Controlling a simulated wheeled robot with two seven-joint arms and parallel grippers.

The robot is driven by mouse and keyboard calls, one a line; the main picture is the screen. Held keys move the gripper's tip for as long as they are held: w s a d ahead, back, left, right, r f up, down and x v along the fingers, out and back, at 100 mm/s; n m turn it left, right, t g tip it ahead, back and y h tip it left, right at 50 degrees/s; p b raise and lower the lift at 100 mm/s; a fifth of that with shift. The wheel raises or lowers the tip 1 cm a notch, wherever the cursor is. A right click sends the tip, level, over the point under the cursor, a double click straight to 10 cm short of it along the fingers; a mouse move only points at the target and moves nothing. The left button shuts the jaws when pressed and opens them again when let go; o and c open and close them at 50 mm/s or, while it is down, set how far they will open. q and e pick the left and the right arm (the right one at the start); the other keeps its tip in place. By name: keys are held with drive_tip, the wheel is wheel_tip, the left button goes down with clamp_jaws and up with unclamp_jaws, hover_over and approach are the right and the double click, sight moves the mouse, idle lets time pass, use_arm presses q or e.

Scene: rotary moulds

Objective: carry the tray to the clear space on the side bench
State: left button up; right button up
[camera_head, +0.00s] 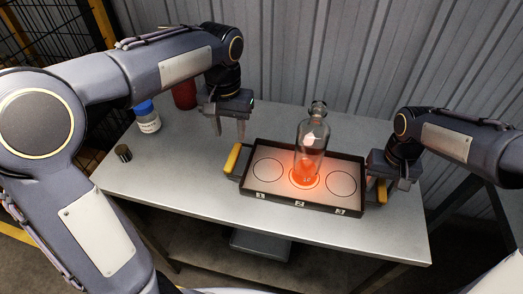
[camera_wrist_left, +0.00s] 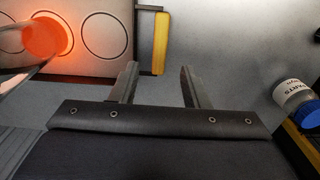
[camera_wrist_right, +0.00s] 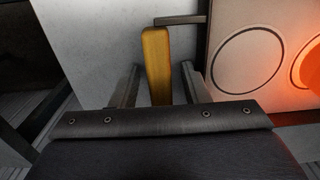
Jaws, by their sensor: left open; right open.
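The tray (camera_head: 320,207) is dark-rimmed with a pale floor, marked circles and number labels along its front, and lies on the metal bench. A clear glass bottle (camera_head: 313,140) stands on its middle circle with a glowing orange base. My left gripper (camera_head: 229,138) is open above the tray's left yellow handle (camera_head: 232,159), apart from it; in the left wrist view the handle (camera_wrist_left: 162,45) lines up between the fingertips. My right gripper (camera_head: 382,192) is open at the right end; in the right wrist view the right yellow handle (camera_wrist_right: 157,65) lies between its fingers.
A white jar with a blue cap (camera_head: 147,116), a red container (camera_head: 184,93) and a small dark cylinder (camera_head: 123,153) stand at the bench's left end. The metal bench (camera_head: 190,190) is bare left and in front of the tray. A corrugated wall (camera_head: 330,50) rises behind.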

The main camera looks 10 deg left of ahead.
drive_tip(key=shift+r, duration=0.35)
use_arm(q)
drive_tip(key=shift+r, duration=0.9)
use_arm(e)
wheel_tip(320, 180, up, 11)
drive_tip(key=shift+r, duration=0.15)
use_arm(q)
drive_tip(key=s+f+t+h+p, duration=0.1)
drive_tip(key=s+t+h, duration=0.1)
drive_tip(key=s, duration=0.8)
drive_tip(key=s+a+f+n+t+h+p, duration=0.1)
drive_tip(key=s+t, duration=0.2)
drive_tip(key=s, duration=0.8)
drive_tip(key=shift+s+a+f+n+t+h+p, duration=0.15)
drive_tip(key=shift+a+f+n+t+h+p, duration=0.15)
drive_tip(key=shift+f+h+p, duration=0.1)
use_arm(e)
drive_tip(key=s+d+f+m+t+y, duration=0.1)
drive_tip(key=s+t, duration=0.4)
drive_tip(key=s, duration=1.6)
drive_tip(key=f+y, duration=0.1)
drive_tip(key=y, duration=0.1)
drive_tip(key=shift+d+m+t+y, duration=0.3)
drive_tip(key=shift+y, duration=0.1)
